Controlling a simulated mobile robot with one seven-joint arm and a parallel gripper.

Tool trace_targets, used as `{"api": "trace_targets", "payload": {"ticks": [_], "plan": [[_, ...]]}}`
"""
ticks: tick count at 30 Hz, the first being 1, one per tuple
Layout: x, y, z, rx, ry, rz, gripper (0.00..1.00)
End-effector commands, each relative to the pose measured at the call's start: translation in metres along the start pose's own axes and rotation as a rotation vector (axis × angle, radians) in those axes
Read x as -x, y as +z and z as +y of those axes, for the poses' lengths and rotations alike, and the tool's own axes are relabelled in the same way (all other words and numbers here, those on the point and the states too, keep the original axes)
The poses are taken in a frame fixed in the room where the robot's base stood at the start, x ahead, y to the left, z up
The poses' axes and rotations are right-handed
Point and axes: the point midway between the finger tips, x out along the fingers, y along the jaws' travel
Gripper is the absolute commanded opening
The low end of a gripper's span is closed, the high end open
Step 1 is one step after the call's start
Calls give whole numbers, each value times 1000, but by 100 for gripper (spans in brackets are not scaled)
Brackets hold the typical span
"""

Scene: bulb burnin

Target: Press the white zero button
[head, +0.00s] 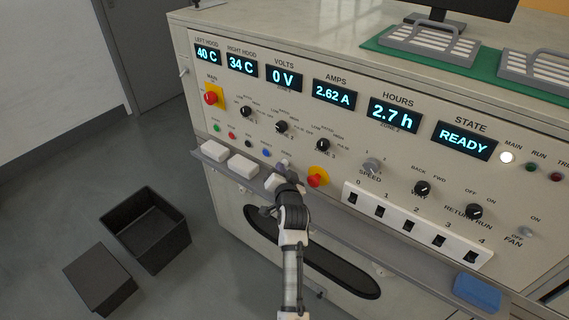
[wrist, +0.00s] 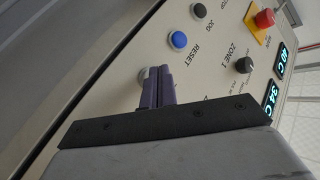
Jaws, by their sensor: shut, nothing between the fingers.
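The white zero button (head: 284,163) is a small pale button at the right end of a row of coloured buttons on the sloping panel. In the wrist view the pale button (wrist: 142,76) is partly hidden behind my fingertips. My gripper (head: 289,176) is shut and empty, with its tips at or just in front of that button. In the wrist view my gripper (wrist: 158,72) shows its two purple fingers side by side, overlapping the button's edge. I cannot tell whether the tips touch it or whether it is pressed in.
A blue reset button (head: 267,153) sits left of the pale one, and a red mushroom button on a yellow plate (head: 318,177) sits right. A grey ledge (head: 345,222) runs below, bearing white blocks (head: 243,164) and a blue block (head: 477,291). Black open box (head: 146,229) on the floor.

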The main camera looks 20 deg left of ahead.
Motion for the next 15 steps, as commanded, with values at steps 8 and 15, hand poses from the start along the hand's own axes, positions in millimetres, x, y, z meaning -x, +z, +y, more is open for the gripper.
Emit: {"api": "trace_targets", "payload": {"ticks": [8,15], "plan": [[-2,-2,2,-1,0,0,0],[-4,-3,3,0,0,1,0]]}}
